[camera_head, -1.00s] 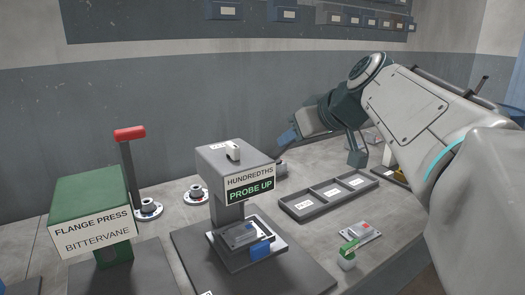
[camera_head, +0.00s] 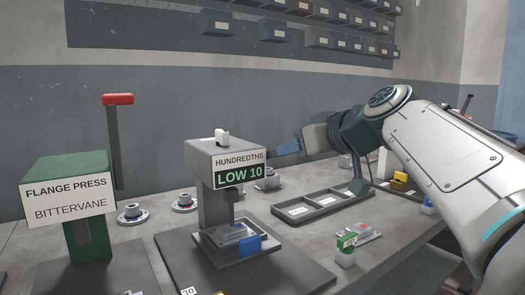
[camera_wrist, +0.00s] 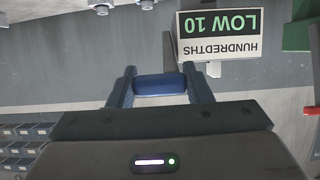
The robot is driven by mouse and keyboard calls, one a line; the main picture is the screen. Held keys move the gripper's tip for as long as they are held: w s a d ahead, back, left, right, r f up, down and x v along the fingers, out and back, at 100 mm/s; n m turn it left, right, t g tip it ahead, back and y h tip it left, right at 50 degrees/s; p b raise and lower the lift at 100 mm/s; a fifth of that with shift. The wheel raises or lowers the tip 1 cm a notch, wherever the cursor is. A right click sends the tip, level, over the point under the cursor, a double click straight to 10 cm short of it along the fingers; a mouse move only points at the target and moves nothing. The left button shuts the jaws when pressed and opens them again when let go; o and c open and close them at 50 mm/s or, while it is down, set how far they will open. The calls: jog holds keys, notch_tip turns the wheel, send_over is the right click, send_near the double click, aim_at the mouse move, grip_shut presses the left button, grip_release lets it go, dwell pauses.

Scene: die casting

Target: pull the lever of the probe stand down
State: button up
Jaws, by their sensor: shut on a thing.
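The probe stand (camera_head: 222,155) is a grey block on a column, its display reading "HUNDREDTHS LOW 10". Its display also shows upside down in the wrist view (camera_wrist: 218,36). The probe tip sits down close over a grey part (camera_head: 233,232) in the fixture, beside a blue block (camera_head: 249,245). My gripper (camera_head: 286,148) is at the right side of the stand's head. In the wrist view my gripper (camera_wrist: 158,80) is shut on a blue cylindrical lever grip (camera_wrist: 160,86). The rest of the lever is mostly hidden.
The green flange press (camera_head: 66,172) with a red-topped lever (camera_head: 118,100) stands left. A grey divided tray (camera_head: 318,207) lies right of the stand. A small green-labelled container (camera_head: 346,252) is near the front edge. Flanged parts (camera_head: 131,213) lie behind.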

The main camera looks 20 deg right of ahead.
jog(key=shift+s+f+b, duration=0.25)
jog(key=shift+f+b, duration=0.4)
jog(key=shift+f, duration=0.35)
jog(key=shift+d, duration=0.1)
jog(key=o, duration=1.4)
jog(key=shift+r, duration=0.1)
